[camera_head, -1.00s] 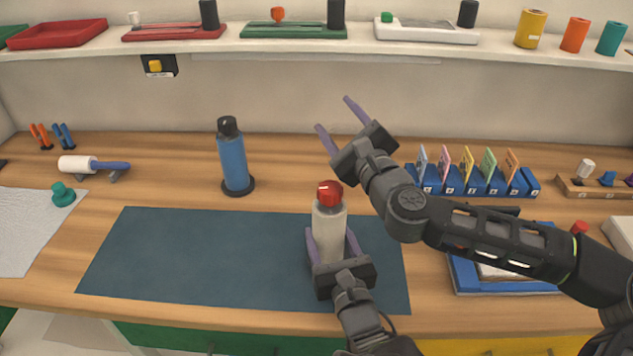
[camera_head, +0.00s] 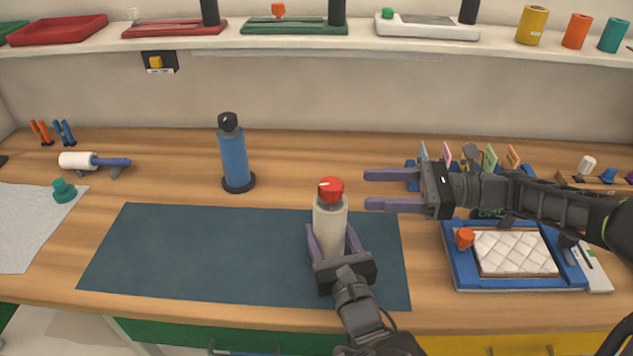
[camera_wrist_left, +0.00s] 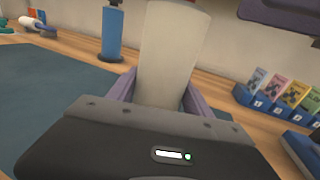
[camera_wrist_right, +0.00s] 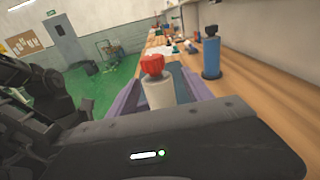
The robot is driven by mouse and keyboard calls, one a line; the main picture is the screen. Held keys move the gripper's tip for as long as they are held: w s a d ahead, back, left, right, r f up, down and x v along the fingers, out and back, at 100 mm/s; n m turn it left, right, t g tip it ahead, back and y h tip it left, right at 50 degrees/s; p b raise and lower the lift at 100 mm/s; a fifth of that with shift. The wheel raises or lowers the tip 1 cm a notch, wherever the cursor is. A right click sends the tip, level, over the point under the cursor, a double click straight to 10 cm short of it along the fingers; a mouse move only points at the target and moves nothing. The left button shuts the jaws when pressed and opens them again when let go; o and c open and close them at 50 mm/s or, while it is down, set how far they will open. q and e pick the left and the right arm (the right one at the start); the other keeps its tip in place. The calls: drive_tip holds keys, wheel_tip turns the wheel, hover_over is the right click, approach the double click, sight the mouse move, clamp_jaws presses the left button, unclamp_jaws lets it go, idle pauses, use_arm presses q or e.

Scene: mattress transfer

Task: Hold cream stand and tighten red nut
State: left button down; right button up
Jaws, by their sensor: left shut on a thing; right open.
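The cream stand (camera_head: 329,225) stands upright on the dark blue mat (camera_head: 190,255), towards its right side. The red nut (camera_head: 330,189) sits on top of the stand. My left gripper (camera_head: 333,243) is shut on the stand's lower body from the front; its fingers flank the cream stand (camera_wrist_left: 168,50) in the left wrist view. My right gripper (camera_head: 368,190) is open and empty, to the right of the nut, with its fingers pointing left towards it. In the right wrist view the red nut (camera_wrist_right: 152,65) and the cream stand (camera_wrist_right: 159,92) show ahead between the fingers.
A blue bottle-like stand (camera_head: 233,155) with a black top stands behind the mat. A blue tray (camera_head: 462,275) with a white quilted pad (camera_head: 513,251) lies at the right, partly under my right arm. A blue card rack stands behind that arm. The mat's left part is clear.

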sight(317, 201)
drive_tip(key=shift+s+d+r+g+y, duration=0.15)
drive_tip(key=shift+s+r, duration=0.1)
drive_tip(key=shift+r, duration=0.15)
drive_tip(key=shift+s+d+r+g+y, duration=0.1)
drive_tip(key=shift+s+r+g+y, duration=0.1)
drive_tip(key=shift+r, duration=0.2)
drive_tip(key=shift+a, duration=0.1)
drive_tip(key=a, duration=1.2)
drive_tip(key=shift+w, duration=0.1)
drive_tip(key=shift+c, duration=0.6)
clamp_jaws()
